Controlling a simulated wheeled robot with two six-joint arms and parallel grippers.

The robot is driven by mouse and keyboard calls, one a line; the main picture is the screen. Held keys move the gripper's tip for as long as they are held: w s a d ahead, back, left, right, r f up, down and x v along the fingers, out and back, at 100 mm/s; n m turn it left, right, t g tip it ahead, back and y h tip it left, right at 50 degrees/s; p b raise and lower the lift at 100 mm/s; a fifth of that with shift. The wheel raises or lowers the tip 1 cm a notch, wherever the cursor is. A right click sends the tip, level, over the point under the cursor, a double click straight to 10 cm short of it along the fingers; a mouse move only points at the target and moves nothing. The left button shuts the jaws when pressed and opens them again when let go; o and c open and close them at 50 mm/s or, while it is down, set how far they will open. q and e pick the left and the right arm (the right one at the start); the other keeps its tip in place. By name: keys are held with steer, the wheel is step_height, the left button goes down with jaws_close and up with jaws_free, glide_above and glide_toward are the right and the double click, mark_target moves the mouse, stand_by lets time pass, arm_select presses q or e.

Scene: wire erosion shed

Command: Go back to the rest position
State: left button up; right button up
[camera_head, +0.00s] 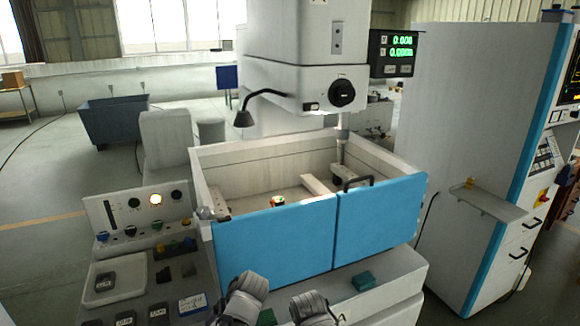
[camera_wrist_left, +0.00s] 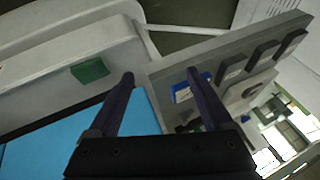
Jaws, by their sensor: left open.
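My left gripper (camera_wrist_left: 160,76) is open in the left wrist view, with its two dark fingers spread and nothing between them. Beyond the fingertips are a pale ledge and the edge of a grey panel. In the head view two grey parts of my arms show at the bottom middle, in front of the blue doors (camera_head: 290,240). No gripper fingers can be made out there. My right gripper is not seen.
A grey panel (camera_head: 180,262) with dark pieces and a labelled card (camera_head: 192,304) stands left. The open machine tank (camera_head: 255,150) stands ahead, a white cabinet (camera_head: 465,130) right.

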arm_select(q)
steer(key=s+d+f+m+g+h, duration=0.2)
steer(key=s+d+m, duration=0.5)
steer(key=s+d, duration=0.4)
steer(key=shift+s+d+f+g+h, duration=0.25)
steer(key=shift+f+g+h, duration=0.25)
steer(key=shift+h, duration=0.5)
steer(key=shift+r, duration=0.1)
stand_by(0.5)
